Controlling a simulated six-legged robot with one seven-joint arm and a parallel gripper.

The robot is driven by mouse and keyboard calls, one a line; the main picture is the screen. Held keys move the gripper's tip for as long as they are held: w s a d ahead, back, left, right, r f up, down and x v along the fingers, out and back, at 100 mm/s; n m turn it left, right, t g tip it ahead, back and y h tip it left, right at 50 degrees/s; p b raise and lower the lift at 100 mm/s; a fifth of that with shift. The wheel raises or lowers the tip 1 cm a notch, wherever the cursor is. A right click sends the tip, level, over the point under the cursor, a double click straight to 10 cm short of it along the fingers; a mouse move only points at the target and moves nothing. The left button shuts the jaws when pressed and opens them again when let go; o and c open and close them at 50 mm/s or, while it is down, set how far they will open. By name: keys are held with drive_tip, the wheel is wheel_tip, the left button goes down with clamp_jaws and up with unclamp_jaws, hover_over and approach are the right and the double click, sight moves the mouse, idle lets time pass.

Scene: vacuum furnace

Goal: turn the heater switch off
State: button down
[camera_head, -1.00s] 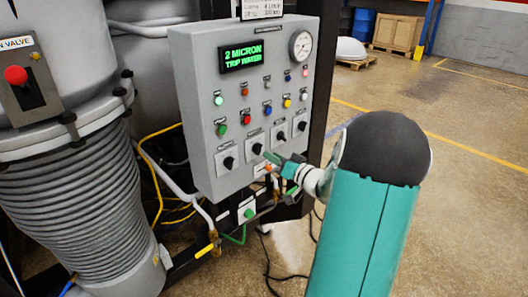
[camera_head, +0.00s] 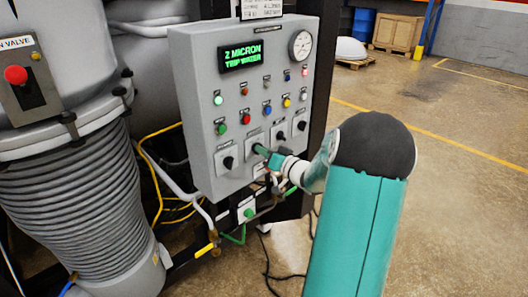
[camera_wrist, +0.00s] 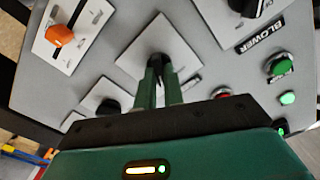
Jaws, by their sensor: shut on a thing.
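The grey control panel (camera_head: 190,110) has a row of black rotary switches on pale plates along its lower part. My gripper (camera_head: 262,151) is at the second switch from the left, and its plate (camera_head: 250,141) shows around the fingertips. In the wrist view, my green fingers (camera_wrist: 158,75) are shut on the dark knob (camera_wrist: 159,52) of this switch, over a white diamond-looking plate (camera_wrist: 135,50). The fingers hide much of the knob. I cannot read this switch's label, so I cannot tell from it whether it is the heater switch.
A neighbouring switch labelled BLOWER (camera_wrist: 245,8) and an orange switch (camera_wrist: 60,35) sit close by. Coloured buttons and lamps, a green display (camera_head: 242,56) and a gauge (camera_head: 301,45) are above. Cables and pipes hang below.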

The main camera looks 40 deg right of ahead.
drive_tip(key=shift+n, duration=0.3)
drive_tip(key=n, duration=1.1)
drive_tip(key=shift+a, duration=0.2)
drive_tip(key=shift+n, duration=0.3)
drive_tip(key=c, duration=1.5)
unclamp_jaws()
drive_tip(key=shift+s, duration=0.1)
drive_tip(key=s, duration=1.3)
drive_tip(key=shift+s+d, duration=0.2)
drive_tip(key=shift+s, duration=0.15)
